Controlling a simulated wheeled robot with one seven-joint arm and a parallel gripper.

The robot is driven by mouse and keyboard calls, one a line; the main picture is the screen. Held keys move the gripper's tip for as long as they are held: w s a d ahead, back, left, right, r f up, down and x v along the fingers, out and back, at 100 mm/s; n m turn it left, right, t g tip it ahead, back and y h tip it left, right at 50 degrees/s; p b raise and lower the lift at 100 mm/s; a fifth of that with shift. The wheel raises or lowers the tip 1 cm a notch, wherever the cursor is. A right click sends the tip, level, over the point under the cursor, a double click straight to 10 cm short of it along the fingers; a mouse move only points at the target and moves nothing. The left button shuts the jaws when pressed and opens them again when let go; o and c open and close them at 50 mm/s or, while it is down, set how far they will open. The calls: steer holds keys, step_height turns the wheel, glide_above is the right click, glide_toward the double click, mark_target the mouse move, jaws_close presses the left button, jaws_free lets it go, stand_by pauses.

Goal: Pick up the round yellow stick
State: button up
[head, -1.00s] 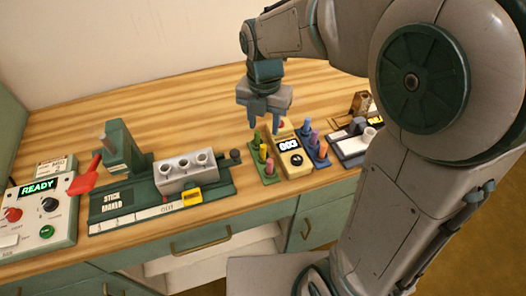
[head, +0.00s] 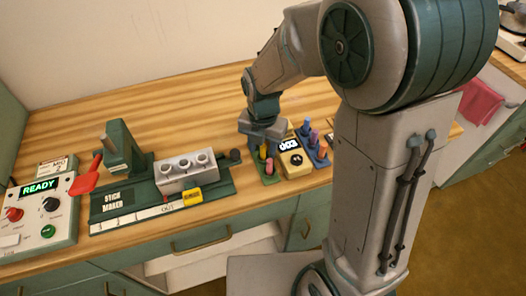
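The yellow stick (head: 262,152) stands upright in the left green rack (head: 268,179), with a red stick (head: 269,165) in front of it. Only the yellow stick's upper part shows, and I cannot tell its cross-section. My gripper (head: 262,142) points down right over the back of this rack. Its fingers come down around the back sticks and hide the green one there. I cannot tell whether the fingers touch the yellow stick or how far apart they are.
A small device with a display (head: 291,158) stands just right of the green rack. A blue rack (head: 318,157) with several coloured sticks is beyond it. The stick maker (head: 110,203) and a control box reading READY (head: 40,215) are left. The table behind is clear.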

jaws_close()
steer(key=shift+r, duration=0.1)
